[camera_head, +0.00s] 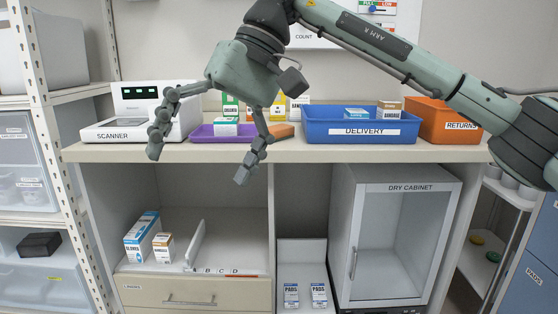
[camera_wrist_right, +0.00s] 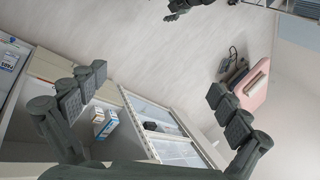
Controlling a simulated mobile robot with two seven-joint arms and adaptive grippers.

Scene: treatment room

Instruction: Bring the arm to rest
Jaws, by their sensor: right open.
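My right arm (camera_head: 365,40) comes in from the upper right and reaches across above the counter. Its gripper (camera_head: 199,164) hangs in front of the counter's front edge, between the scanner and the delivery bin, fingers pointing down and spread wide. Nothing is between the fingers. In the right wrist view the gripper (camera_wrist_right: 157,84) is also open and empty, with floor and shelving beyond it. My left gripper does not show in the head view.
The counter (camera_head: 290,152) holds a scanner (camera_head: 140,112), a purple tray (camera_head: 201,135), a blue delivery bin (camera_head: 360,129) and an orange returns bin (camera_head: 448,122). Below are boxes (camera_head: 141,238), a pads holder (camera_head: 302,260) and a dry cabinet (camera_head: 395,235).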

